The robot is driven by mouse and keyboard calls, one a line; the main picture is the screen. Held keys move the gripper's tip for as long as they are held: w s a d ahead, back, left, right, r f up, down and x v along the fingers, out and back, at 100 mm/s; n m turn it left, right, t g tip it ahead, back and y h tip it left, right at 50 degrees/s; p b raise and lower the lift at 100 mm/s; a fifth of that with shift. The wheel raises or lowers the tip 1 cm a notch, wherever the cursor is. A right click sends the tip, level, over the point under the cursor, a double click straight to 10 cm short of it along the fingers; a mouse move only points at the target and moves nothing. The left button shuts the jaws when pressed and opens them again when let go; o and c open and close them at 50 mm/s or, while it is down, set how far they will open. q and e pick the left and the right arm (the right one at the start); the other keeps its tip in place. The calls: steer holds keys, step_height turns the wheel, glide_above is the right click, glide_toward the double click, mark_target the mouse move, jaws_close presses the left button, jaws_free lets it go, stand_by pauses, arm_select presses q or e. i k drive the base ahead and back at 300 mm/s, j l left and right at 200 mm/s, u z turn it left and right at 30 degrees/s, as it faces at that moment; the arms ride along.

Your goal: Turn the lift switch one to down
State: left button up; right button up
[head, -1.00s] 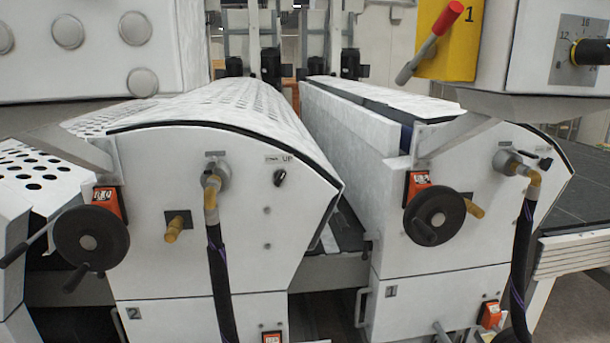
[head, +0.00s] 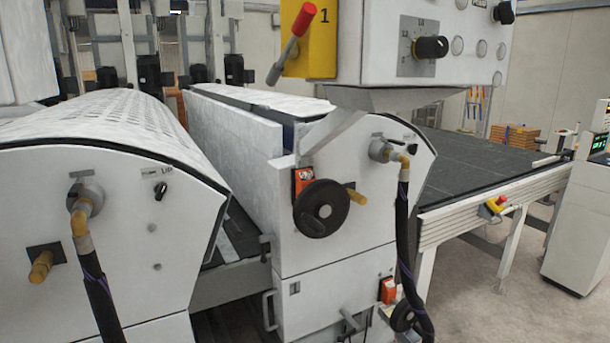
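The roller coater unit marked 1 (head: 335,245) stands in the middle of the head view. A small black rotary switch (head: 412,149) sits near the top right of its front panel, just right of the hose fitting (head: 381,150). Its label and setting are too small to read. Neither of my grippers is in view.
A black handwheel (head: 321,208) and a dark hose (head: 403,235) stick out from unit 1. A yellow box with a red-handled lever (head: 305,18) is above. A conveyor (head: 480,165) extends right. The floor (head: 490,310) at the lower right is clear.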

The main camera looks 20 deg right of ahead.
mark_target(413, 150)
steer(key=z, duration=1.25)
